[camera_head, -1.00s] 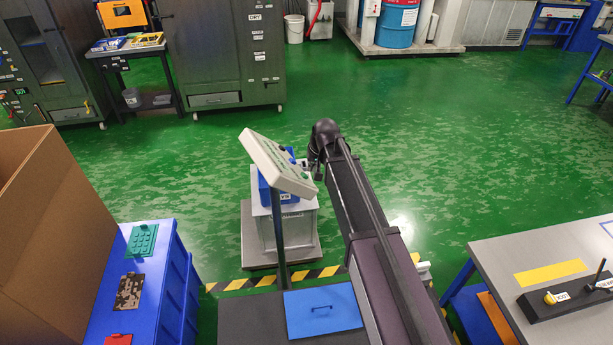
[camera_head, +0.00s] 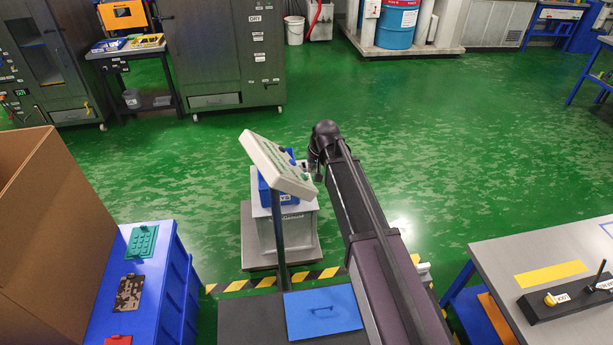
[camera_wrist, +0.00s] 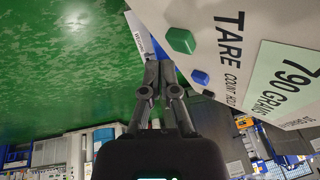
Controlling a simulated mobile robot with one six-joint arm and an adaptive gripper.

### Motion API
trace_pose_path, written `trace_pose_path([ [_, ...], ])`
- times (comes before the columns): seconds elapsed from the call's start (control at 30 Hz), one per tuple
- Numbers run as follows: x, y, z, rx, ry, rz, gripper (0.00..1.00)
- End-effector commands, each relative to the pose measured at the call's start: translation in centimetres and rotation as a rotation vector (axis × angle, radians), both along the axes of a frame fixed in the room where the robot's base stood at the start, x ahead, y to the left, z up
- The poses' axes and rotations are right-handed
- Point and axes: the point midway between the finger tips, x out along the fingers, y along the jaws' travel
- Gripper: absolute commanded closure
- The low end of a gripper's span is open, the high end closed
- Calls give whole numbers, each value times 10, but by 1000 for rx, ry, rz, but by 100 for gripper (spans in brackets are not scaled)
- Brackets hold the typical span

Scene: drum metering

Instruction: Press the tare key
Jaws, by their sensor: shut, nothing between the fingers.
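In the wrist view, the panel face (camera_wrist: 275,20) fills the upper right. The tare key, a green raised button (camera_wrist: 181,40), sits beside the printed word TARE. The tips look apart from the key; the exact gap cannot be told.
A blue bin and grey box (camera_head: 285,225) stand behind the post. A blue cabinet (camera_head: 150,280) and cardboard box (camera_head: 50,230) are at left, a bench (camera_head: 500,260) at right. Green floor beyond is open.

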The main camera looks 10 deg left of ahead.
Motion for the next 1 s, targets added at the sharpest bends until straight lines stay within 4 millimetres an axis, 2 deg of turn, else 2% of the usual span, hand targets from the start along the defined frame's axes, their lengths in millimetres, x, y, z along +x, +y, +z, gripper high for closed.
trace_pose_path([
  [1.0,-5,5,-6,0,0,0,100],
])
